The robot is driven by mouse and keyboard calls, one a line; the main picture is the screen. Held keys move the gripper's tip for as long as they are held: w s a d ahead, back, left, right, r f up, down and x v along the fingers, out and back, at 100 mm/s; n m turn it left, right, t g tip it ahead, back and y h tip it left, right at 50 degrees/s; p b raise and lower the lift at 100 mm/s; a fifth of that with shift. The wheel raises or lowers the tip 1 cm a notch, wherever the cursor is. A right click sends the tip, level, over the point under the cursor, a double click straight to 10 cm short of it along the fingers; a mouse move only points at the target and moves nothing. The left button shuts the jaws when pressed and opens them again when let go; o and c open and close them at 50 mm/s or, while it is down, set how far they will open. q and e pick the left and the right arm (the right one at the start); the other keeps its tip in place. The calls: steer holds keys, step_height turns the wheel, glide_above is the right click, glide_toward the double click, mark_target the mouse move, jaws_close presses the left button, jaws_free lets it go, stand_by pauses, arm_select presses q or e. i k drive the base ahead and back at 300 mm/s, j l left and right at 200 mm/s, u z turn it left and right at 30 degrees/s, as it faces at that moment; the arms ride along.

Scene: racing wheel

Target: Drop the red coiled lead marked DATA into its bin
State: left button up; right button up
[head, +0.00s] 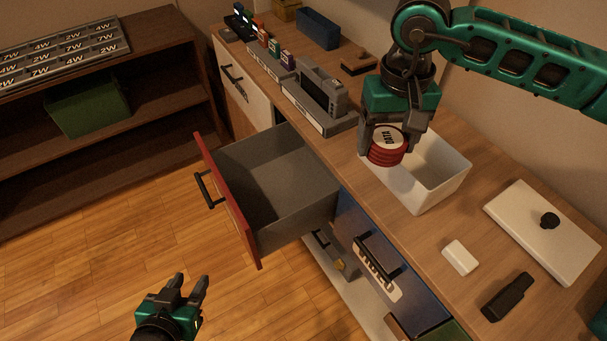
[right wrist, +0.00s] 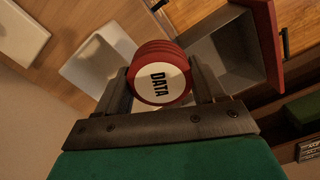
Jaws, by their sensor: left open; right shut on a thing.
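The red coiled lead (head: 386,150) has a white round face marked DATA. My right gripper (head: 384,143) is shut on it and holds it above the left part of a white open bin (head: 447,185) on the counter. In the right wrist view the lead (right wrist: 160,80) sits between the two fingers, with the white bin (right wrist: 88,62) behind it to the left and the open drawer to the right. My left gripper (head: 188,289) is open and empty, low over the floor at the bottom left. Part of the white bin is hidden behind the right gripper and lead.
A red-fronted grey drawer (head: 245,238) stands open and looks empty. A white lid with a black knob (head: 535,233), a small white block (head: 460,257) and a black object (head: 508,297) lie right of the bin. A grey device (head: 322,95) stands left. A green bin (head: 88,107) is on the shelf.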

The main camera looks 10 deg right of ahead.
mark_target(262, 193)
steer(key=i+j, duration=0.1)
steer(key=j, duration=0.5)
steer(key=i+j, duration=0.75)
steer(key=j, duration=0.2)
